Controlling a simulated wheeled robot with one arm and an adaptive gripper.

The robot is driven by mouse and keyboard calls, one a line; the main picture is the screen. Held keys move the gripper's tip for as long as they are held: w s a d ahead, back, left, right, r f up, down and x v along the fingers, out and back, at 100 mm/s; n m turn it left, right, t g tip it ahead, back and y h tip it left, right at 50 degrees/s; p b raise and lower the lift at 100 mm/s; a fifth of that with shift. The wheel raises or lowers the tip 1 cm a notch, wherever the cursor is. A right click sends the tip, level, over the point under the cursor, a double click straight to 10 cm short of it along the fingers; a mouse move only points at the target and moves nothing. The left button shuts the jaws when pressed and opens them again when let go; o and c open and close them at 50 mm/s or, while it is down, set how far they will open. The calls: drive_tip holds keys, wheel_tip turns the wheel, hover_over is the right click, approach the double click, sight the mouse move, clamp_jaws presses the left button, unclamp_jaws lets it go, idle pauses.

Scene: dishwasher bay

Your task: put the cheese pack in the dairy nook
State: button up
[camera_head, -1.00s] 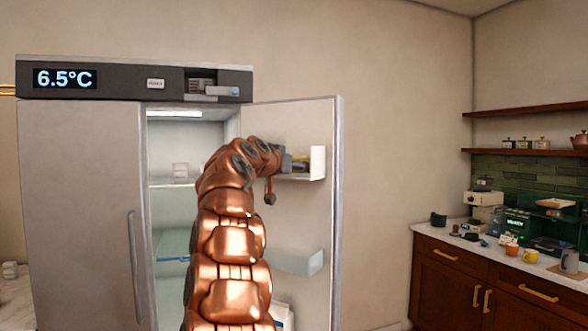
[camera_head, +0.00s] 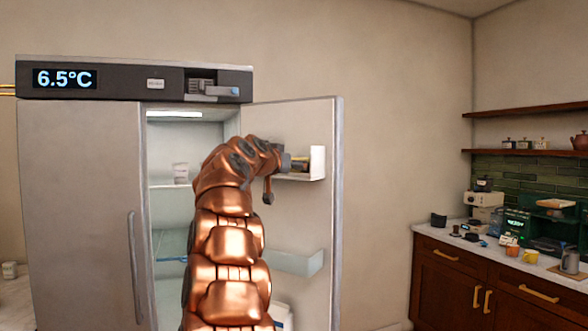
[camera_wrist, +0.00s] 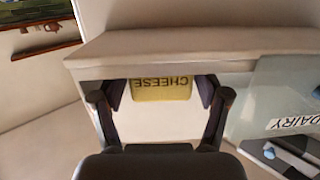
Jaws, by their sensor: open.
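The yellow cheese pack (camera_wrist: 160,88) lies between my gripper's two fingers in the wrist view, its CHEESE lettering upside down. My gripper (camera_wrist: 162,98) is open, with a finger to each side of the pack; I cannot tell whether either touches it. A translucent panel with a DAIRY label (camera_wrist: 293,124) is to the right of the pack in the wrist view. The nook's inside is not clearly visible.
The fridge's right door (camera_head: 334,220) stands open and its left door (camera_head: 80,200) is shut. A lower door bin (camera_head: 300,262) is below my arm. The counter (camera_head: 465,240) is far right.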

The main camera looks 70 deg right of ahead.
drive_tip(key=w+a+r+b, duration=0.15)
drive_tip(key=a+b, duration=0.25)
drive_tip(key=a, duration=0.7)
drive_tip(key=w+a+f+n+t+y, duration=0.4)
drive_tip(key=w+a+f+n, duration=0.2)
drive_tip(key=w+a+f, duration=0.45)
drive_tip(key=w+a+f+n+y, duration=0.1)
drive_tip(key=a+f+n+y, duration=0.35)
drive_tip(key=a+f, duration=1)
drive_tip(key=s+a+f+n+y, duration=0.2)
drive_tip(key=s+a+f, duration=0.1)
drive_tip(key=a+f, duration=0.45)
drive_tip(key=s+a+f+n+y, duration=0.2)
drive_tip(key=s+a+f+n, duration=0.1)
drive_tip(key=a+f, duration=0.45)
drive_tip(key=s+a+f+n+g+y, duration=0.2)
drive_tip(key=s+a+f, duration=0.4)
drive_tip(key=s, duration=0.3)
drive_tip(key=s+a+f+n+g+y, duration=0.1)
drive_tip(key=s+a+f+g, duration=0.1)
drive_tip(key=s+a+f, duration=0.4)
drive_tip(key=s+a, duration=0.2)
drive_tip(key=shift+s+a+f+n+y, duration=0.35)
drive_tip(key=shift+a+f, duration=0.05)
